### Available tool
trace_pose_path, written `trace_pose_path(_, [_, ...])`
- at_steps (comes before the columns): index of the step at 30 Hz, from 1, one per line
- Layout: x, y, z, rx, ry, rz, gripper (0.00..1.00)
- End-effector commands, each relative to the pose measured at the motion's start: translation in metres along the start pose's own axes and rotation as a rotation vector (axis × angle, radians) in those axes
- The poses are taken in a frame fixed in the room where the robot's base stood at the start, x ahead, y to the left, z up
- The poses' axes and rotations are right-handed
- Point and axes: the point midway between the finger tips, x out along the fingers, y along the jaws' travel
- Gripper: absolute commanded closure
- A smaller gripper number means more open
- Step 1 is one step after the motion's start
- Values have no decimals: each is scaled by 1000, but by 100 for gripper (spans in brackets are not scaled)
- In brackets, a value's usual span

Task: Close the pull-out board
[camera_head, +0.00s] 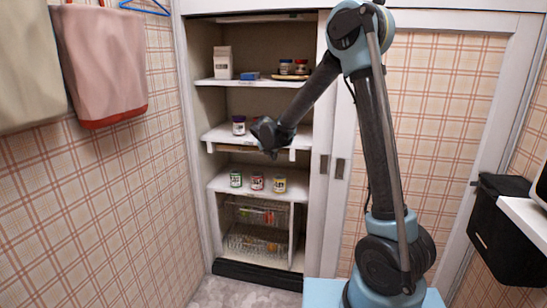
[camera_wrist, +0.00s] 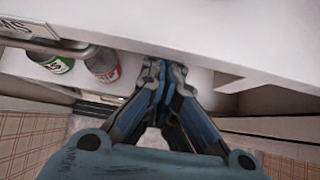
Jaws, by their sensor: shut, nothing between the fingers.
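The white pull-out board (camera_head: 222,134) appears to be the middle-height board in the open cupboard, with a thin tan strip below its front edge. I cannot tell how far it stands out. My gripper (camera_head: 268,150) is at its front edge, right of its middle. In the wrist view my gripper (camera_wrist: 165,68) is shut and empty, with its fingertips close to a broad white panel (camera_wrist: 220,30). Whether they touch it is unclear. My wrist hides part of the board in the head view.
Jars (camera_head: 257,183) stand on the shelf below, and another jar (camera_head: 238,125) stands on the middle level. Wire baskets (camera_head: 257,243) are at the bottom. A sliding door (camera_head: 430,120) is right of the opening. Towels (camera_head: 100,65) hang at left. A black bin (camera_head: 500,225) is at right.

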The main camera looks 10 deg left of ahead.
Motion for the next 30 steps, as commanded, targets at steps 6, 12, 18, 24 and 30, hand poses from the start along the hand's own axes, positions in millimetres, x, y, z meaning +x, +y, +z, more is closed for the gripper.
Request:
trace_pose_path(6, [-34,3,-15,-5,5,5,100])
trace_pose_path(12, [-67,2,-15,-4,6,5,100])
trace_pose_path(18, [-95,1,-16,-2,7,5,100])
trace_pose_path(24, [-109,-1,-14,0,7,1,100])
trace_pose_path(30, [-115,-24,-9,105,22,-7,100])
